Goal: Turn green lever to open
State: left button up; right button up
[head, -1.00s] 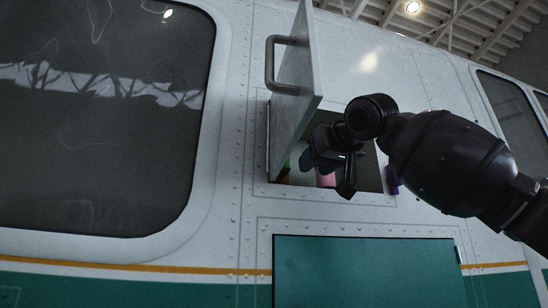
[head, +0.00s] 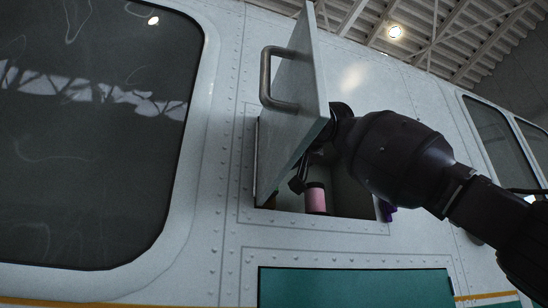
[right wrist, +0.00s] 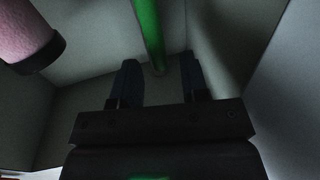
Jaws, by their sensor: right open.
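The green lever (right wrist: 148,30) shows in the right wrist view as a green bar running down from the top edge inside the compartment. My right gripper (right wrist: 160,78) is open, its two dark fingers apart, with the lower end of the bar in line with the gap between them. I cannot tell whether they touch it. In the head view the right gripper (head: 303,178) is inside the compartment, mostly hidden behind the open door, and the lever is hidden there. My left gripper is not in view.
The hinged door (head: 300,120) with a metal handle (head: 268,80) stands open on the left of the compartment. A pink cylinder with dark ends (head: 315,198) stands inside; it also shows in the right wrist view (right wrist: 22,32).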

jog(key=shift+p+x, duration=0.4)
jog(key=shift+x, duration=0.85)
grip_shut()
